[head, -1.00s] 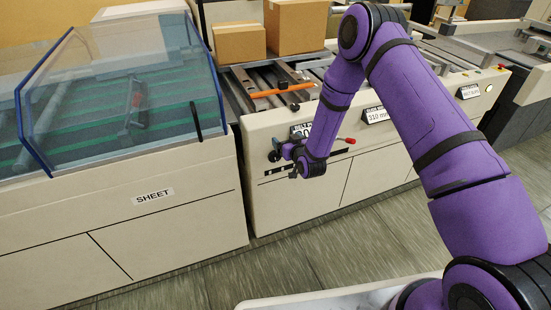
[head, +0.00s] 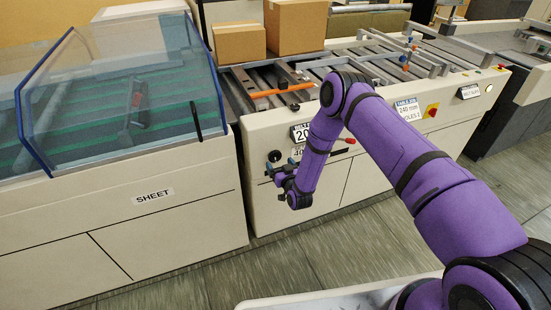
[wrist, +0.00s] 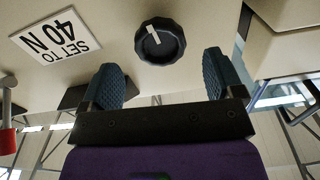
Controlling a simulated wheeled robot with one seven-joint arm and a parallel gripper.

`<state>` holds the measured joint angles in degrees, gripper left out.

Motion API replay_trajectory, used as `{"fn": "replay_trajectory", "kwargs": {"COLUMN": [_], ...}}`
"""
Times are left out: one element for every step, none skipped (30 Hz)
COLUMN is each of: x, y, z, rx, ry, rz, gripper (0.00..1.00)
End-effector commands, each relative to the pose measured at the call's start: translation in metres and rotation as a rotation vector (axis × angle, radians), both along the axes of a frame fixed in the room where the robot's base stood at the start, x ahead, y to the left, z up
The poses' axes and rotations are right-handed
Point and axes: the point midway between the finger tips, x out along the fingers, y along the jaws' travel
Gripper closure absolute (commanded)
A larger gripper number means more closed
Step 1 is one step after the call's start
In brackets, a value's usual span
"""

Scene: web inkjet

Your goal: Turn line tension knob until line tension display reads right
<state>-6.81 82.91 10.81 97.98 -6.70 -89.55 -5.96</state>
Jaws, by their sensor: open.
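A round black knob (wrist: 160,41) with a white pointer mark is on the pale machine face in the wrist view. It also shows in the head view (head: 274,156). A white placard (wrist: 56,44) beside it reads "SET TO 40 N", upside down in the wrist view. My gripper (wrist: 160,68) is open and empty; its fingertips point towards the knob, apart from it, with the knob between their lines. In the head view my gripper (head: 271,172) is just below the knob. A display panel (head: 300,133) above shows digits starting "20"; my arm hides the rest.
A red-tipped lever (head: 350,140) sticks out right of the display; its red part is at the left edge of the wrist view (wrist: 8,112). An orange bar (head: 283,90) and cardboard boxes (head: 297,25) are above. Open floor (head: 330,245) lies in front.

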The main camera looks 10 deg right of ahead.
Motion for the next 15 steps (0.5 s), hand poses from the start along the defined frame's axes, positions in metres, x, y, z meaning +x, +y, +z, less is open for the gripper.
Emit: {"fn": "replay_trajectory", "kwargs": {"x": [0.009,0.013,0.019,0.023,0.027,0.032,0.035,0.037,0.040,0.042,0.043,0.045,0.046,0.047,0.047], "y": [0.002,0.004,0.005,0.006,0.007,0.009,0.009,0.010,0.011,0.011,0.012,0.012,0.012,0.013,0.013], "z": [0.000,0.000,0.000,0.000,0.000,0.000,0.000,0.000,0.000,0.000,0.000,0.000,0.000,0.000,0.000], "rx": [0.001,0.001,0.001,0.001,0.000,0.000,0.000,0.000,0.000,0.000,0.000,0.000,0.000,0.000,0.000], "ry": [-0.002,-0.002,-0.002,-0.002,-0.001,-0.001,-0.001,-0.001,0.000,0.000,0.000,0.000,0.000,0.000,0.000], "rz": [0.000,0.000,0.000,0.000,0.000,0.000,0.000,0.000,0.000,0.000,0.000,0.000,0.000,0.000,0.000], "gripper": [0.13,0.13,0.13,0.13,0.13,0.13,0.13,0.13,0.13,0.13,0.13,0.13,0.13,0.13,0.13]}}
